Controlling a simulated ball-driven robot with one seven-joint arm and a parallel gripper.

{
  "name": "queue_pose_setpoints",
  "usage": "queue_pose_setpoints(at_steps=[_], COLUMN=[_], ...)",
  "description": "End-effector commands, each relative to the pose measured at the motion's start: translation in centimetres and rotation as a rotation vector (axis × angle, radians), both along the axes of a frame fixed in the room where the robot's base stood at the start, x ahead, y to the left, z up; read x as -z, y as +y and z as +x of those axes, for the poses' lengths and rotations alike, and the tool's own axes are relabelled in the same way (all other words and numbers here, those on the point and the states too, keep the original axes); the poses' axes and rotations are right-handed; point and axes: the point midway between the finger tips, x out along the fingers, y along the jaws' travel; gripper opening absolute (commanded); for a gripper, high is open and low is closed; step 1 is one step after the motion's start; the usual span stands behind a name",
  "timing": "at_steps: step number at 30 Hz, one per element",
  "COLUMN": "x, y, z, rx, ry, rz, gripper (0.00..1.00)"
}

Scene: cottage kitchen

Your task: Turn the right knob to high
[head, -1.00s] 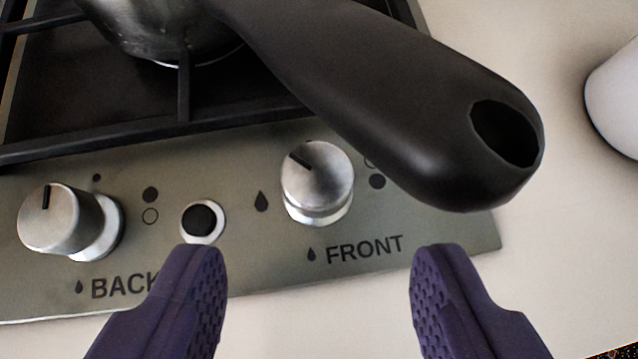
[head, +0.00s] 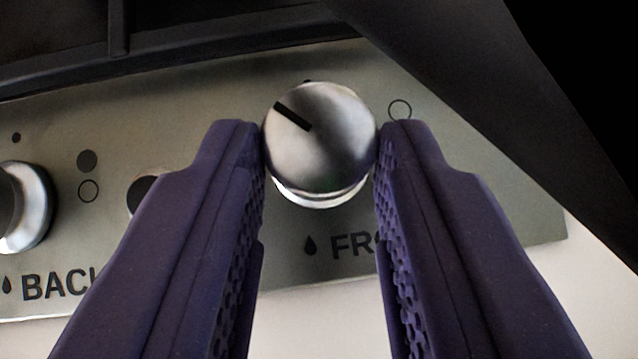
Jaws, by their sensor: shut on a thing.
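The right knob (head: 335,150) is a round silver knob above the FRONT label on the steel control panel. Its dark pointer line points to the upper left. My gripper (head: 320,148) has a purple finger on each side of the knob, shut on it. The fingers hide part of the FRONT label and some of the marks around the knob. A small open circle mark shows right of the knob, and a drop mark shows below it.
The left knob (head: 22,205) by the BACK label is partly cut off at the left edge. A dark button (head: 143,192) sits between the knobs, partly behind my left finger. A black pan handle (head: 520,100) looms at the upper right. The black grate (head: 180,45) runs behind the panel.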

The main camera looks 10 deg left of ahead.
Motion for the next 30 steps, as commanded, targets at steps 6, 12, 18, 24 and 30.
queue_pose_setpoints(at_steps=[6,12,18,24,30], x=[-0.80,-0.72,-0.25,0.01,0.02], y=[-0.39,-0.59,-0.62,-0.58,-0.58], z=[0.00,0.10,0.12,0.16,0.14], rx=[-0.083,-0.194,-0.252,-0.258,-0.257], ry=[0.009,0.008,0.002,-0.001,0.001], rz=[-0.002,0.001,0.001,0.001,0.001], gripper=[0.03,0.03,0.03,0.03,0.49])
